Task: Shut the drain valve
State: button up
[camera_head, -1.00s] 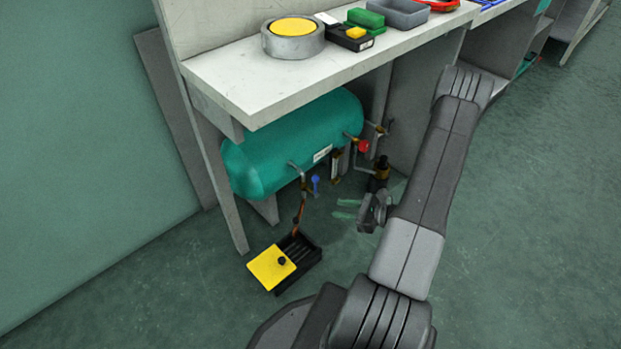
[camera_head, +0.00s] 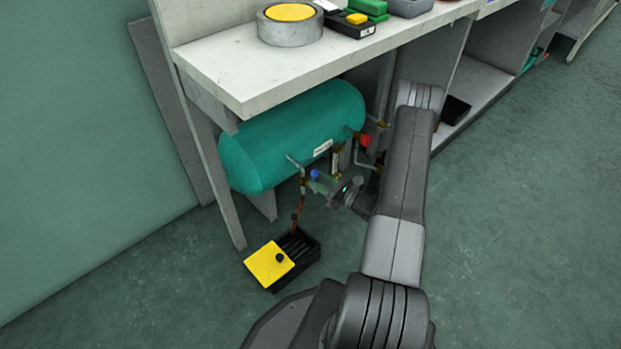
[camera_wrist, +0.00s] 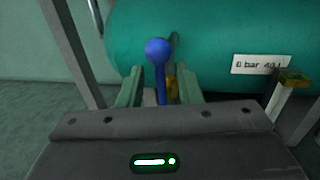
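The teal tank (camera_head: 270,135) lies on its side under the bench; its side also fills the top of the wrist view (camera_wrist: 205,35). The drain valve's blue lever (camera_head: 315,174) shows below the tank in the head view. In the wrist view the blue lever (camera_wrist: 157,52) stands upright with its round knob at the top. My gripper (camera_head: 322,184) is at the lever, and in the wrist view it is open (camera_wrist: 158,82), one greenish finger on each side of the lever. Contact with the lever is not visible. The valve body is mostly hidden behind my gripper.
A black drip box with a yellow lid (camera_head: 270,263) stands on the floor below the pipe. A red knob (camera_head: 366,141) sits right of my gripper. The bench top (camera_head: 245,85) overhangs the tank, and a bench leg (camera_head: 222,195) stands left. Floor at right is clear.

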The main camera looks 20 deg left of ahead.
jog(key=shift+w+a+b, duration=0.15)
jog(key=shift+w+a, duration=0.05)
jog(key=shift+a, duration=0.85)
jog(key=shift+w+a+b, duration=0.15)
jog(key=shift+w+a, duration=0.05)
jog(key=shift+a, duration=0.85)
jog(key=shift+c, duration=0.4)
grip_shut()
